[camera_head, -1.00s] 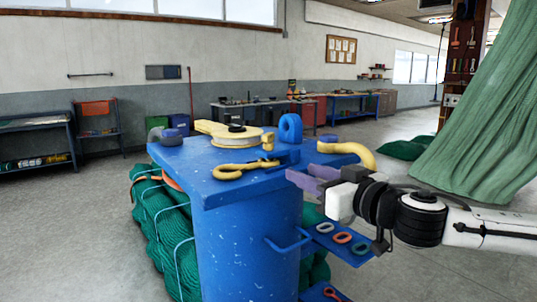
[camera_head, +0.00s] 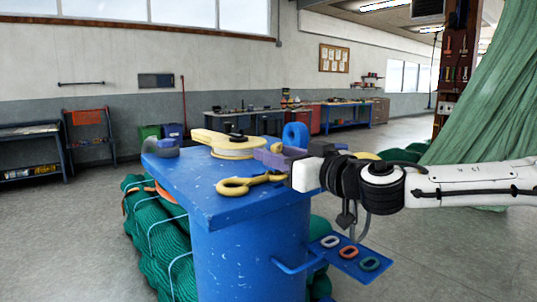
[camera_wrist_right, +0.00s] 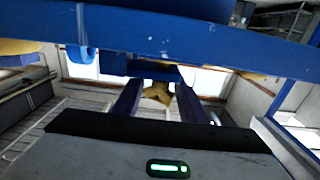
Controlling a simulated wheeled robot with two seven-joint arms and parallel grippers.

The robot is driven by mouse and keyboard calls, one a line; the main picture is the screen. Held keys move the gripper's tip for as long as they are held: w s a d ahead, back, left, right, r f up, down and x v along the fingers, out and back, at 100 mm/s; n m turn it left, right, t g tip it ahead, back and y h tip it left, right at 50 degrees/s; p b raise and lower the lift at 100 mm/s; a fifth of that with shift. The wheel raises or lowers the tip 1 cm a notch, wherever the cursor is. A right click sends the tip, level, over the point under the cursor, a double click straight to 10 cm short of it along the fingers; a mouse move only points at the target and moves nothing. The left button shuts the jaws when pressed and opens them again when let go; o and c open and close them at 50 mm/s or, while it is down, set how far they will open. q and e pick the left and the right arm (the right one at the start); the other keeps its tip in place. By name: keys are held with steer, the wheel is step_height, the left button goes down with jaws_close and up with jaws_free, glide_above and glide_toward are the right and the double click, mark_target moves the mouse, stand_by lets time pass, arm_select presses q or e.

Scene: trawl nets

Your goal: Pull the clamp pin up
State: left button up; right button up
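In the head view the fingers hide the clamp area. My left gripper is not in view.
A blue ring (camera_head: 295,135) stands behind my fingers. Green net (camera_head: 155,240) is bundled beside the blue drum. A blue side shelf (camera_head: 350,260) holds several coloured rings.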

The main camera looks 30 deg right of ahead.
mark_target(278, 144)
steer(key=shift+s, duration=0.1)
jaws_close()
steer(key=shift+r+p, duration=0.85)
steer(key=shift+r, duration=1)
steer(key=shift+c, duration=0.5)
jaws_free()
steer(key=shift+o, duration=0.5)
steer(key=shift+s, duration=0.1)
